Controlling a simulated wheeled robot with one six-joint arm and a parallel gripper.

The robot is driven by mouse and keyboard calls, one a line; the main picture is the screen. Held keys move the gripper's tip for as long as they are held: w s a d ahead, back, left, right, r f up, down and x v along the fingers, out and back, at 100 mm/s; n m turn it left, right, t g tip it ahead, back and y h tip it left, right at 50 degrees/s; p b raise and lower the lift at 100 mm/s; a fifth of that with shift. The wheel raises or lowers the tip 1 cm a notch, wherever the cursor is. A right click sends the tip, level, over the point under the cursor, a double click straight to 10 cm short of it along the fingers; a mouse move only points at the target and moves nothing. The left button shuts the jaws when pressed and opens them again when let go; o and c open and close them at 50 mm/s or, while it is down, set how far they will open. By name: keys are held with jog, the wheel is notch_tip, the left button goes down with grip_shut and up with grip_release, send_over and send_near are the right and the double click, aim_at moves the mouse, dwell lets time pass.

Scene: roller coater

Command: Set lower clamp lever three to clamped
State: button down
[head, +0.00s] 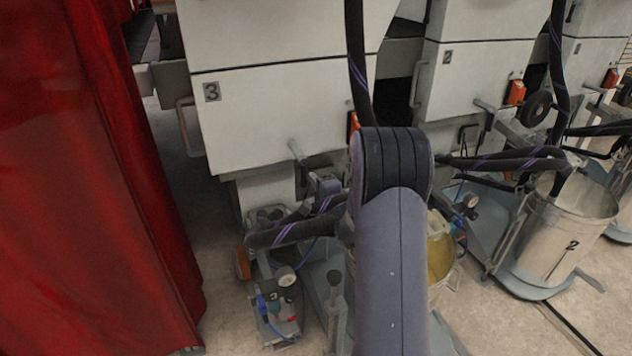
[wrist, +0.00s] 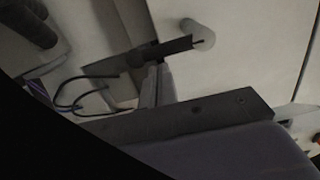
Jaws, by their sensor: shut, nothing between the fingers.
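The station marked 3 (head: 212,92) is a pale cabinet at left centre in the head view. A grey lever with a rounded handle (head: 297,150) stands at its lower edge. In the wrist view, a pale cylindrical handle (wrist: 203,34) stands out from a pale panel, with a dark bar beside it. My gripper (wrist: 157,72) is shut and empty, its fingers close to the dark bar; I cannot tell whether they touch it. The lever's exact setting cannot be told.
A red curtain (head: 80,180) hangs at the left. A small cart with a gauge (head: 285,277) stands below station 3. Dark hoses (head: 295,232) cross near my arm. Some floor is clear between curtain and cart.

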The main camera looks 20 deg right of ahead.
aim_at(305, 185)
jog(key=shift+a+f+m, duration=0.15)
jog(key=shift+a+m, duration=0.25)
jog(key=shift+m, duration=0.4)
jog(key=a+m, duration=0.1)
jog(key=m, duration=0.1)
jog(key=a+m, duration=0.1)
jog(key=m, duration=0.1)
jog(key=shift+a+f+p, duration=0.1)
jog(key=shift+p, duration=0.3)
jog(key=shift+a, duration=0.65)
jog(key=shift+a+r+m+b, duration=0.6)
jog(key=shift+a+r+m, duration=0.3)
jog(key=shift+a+r, duration=0.55)
jog(key=shift+a, duration=0.05)
